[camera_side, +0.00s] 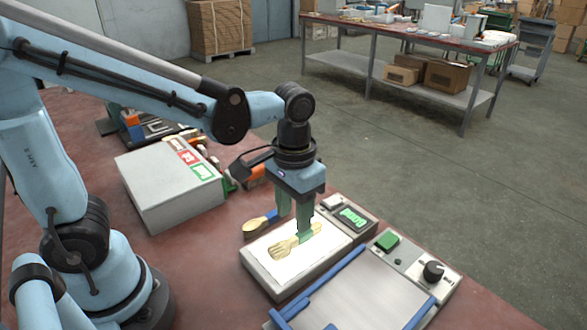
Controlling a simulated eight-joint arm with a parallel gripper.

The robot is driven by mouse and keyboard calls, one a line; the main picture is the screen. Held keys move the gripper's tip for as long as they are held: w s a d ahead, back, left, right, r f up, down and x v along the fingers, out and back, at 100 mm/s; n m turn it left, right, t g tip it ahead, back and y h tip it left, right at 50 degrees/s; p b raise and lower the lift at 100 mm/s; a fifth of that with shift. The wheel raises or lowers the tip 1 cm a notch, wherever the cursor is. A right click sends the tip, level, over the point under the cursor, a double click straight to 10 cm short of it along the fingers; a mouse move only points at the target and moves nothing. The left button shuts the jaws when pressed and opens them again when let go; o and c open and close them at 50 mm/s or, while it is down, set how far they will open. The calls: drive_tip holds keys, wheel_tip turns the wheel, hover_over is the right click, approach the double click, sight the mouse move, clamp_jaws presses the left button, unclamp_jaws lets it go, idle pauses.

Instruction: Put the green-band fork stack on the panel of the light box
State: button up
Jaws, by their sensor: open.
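The wooden fork stack with the green band (283,248) lies on the lit white panel of the light box (272,275). Its tines point left and its banded end points right. My gripper (294,228) is directly above the banded end, with its green fingers pointing down and open. One finger overlaps the band in this view, so I cannot tell whether it touches the stack.
A wooden piece with a blue band (259,224) lies just behind the light box. A green-lit display (353,216) adjoins the panel. A blue-railed metal plate (355,295) and a black knob (433,271) are at the front right. A grey box (165,190) stands at left.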

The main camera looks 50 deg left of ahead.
sight(294, 237)
wheel_tip(294, 237, up, 6)
drive_tip(key=r, duration=0.1)
drive_tip(key=s+a+f+t, duration=0.1)
drive_tip(key=a+f+t, duration=0.2)
drive_tip(key=a+t, duration=0.4)
drive_tip(key=shift+a, duration=0.25)
